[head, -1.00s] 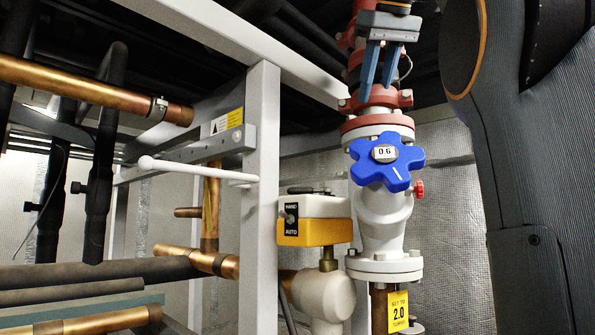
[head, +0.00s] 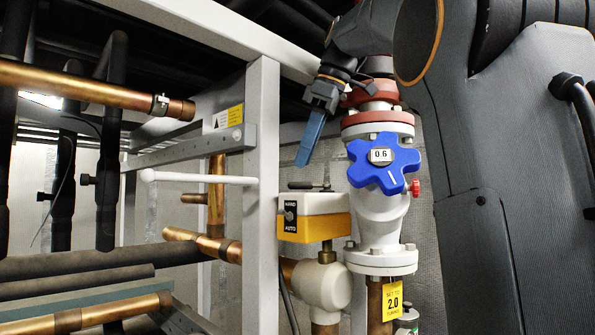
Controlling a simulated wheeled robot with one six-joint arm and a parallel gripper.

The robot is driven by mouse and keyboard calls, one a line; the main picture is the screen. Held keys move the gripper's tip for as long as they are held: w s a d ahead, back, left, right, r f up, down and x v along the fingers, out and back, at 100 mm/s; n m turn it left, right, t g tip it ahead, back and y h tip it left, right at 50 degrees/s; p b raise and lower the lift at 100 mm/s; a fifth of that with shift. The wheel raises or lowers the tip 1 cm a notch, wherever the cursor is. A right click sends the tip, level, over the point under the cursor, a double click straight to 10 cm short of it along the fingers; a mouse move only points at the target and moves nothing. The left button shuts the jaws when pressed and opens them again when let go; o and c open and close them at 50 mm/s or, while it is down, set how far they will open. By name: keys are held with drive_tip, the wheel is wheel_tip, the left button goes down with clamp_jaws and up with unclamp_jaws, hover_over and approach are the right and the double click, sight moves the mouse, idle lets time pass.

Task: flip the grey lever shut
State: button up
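A small dark grey lever (head: 308,186) lies about level on top of the white and yellow HAND/AUTO box (head: 312,203). A small grey toggle also shows on that box's black HAND/AUTO plate (head: 290,217); I cannot tell for sure which one the task means. My gripper (head: 303,160) is above the box, its blue fingers pointing down and slightly left. A gap separates the fingertips from the lever. The fingers overlap in this view, so their opening is hidden. Nothing shows held in them.
A white frame post (head: 262,200) and a white ball-ended rod (head: 200,178) stand to the left. Copper pipes (head: 90,84) run further left.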

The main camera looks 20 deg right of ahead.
sight(298, 183)
drive_tip(key=shift+p+x, duration=0.45)
drive_tip(key=shift+x, duration=2)
clamp_jaws()
